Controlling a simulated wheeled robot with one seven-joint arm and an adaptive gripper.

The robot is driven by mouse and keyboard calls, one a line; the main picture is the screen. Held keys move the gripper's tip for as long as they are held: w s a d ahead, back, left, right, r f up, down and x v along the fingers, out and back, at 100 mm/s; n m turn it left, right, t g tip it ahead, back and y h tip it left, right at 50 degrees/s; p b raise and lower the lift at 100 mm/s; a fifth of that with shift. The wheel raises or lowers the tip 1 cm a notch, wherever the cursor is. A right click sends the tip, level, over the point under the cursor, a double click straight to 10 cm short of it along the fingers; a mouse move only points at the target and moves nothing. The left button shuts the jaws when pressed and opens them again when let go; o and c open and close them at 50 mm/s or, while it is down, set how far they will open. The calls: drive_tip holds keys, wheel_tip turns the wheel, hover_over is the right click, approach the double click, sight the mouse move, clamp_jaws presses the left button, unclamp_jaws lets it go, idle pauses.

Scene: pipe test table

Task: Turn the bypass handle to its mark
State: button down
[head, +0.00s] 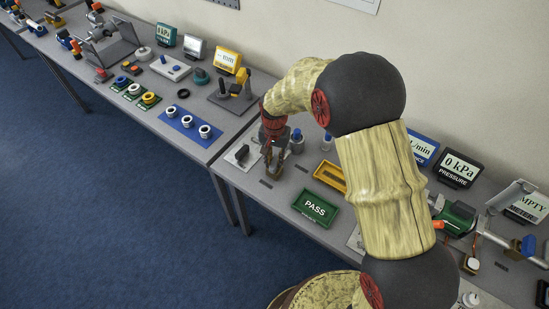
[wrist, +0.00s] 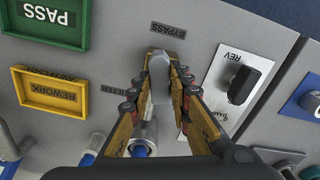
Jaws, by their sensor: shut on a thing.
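The bypass handle (wrist: 159,80) is a pale grey, narrow piece between my fingertips in the wrist view, below the dark BYPASS label (wrist: 168,30). My gripper (wrist: 161,62) is shut on it, with one finger on each side. Its long side runs roughly up and down in that view. The fingers cover part of the handle, and I cannot make out its mark. In the head view my gripper (head: 273,170) points down at the table's left part, and the handle cannot be told apart there.
A plate with a black REV knob (wrist: 241,84) lies close to the right finger. The green PASS tray (head: 316,208) and yellow REWORK tray (head: 331,177) are nearby. A blue-topped cylinder (wrist: 141,149) stands close below the fingers. Pressure displays (head: 460,168) stand farther right.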

sight(275, 161)
drive_tip(key=shift+m+p, duration=0.4)
drive_tip(key=shift+m, duration=1.2)
drive_tip(key=c, duration=1.7)
unclamp_jaws()
drive_tip(key=shift+o, duration=0.3)
drive_tip(key=shift+r, duration=0.1)
wheel_tip(275, 161, up, 12)
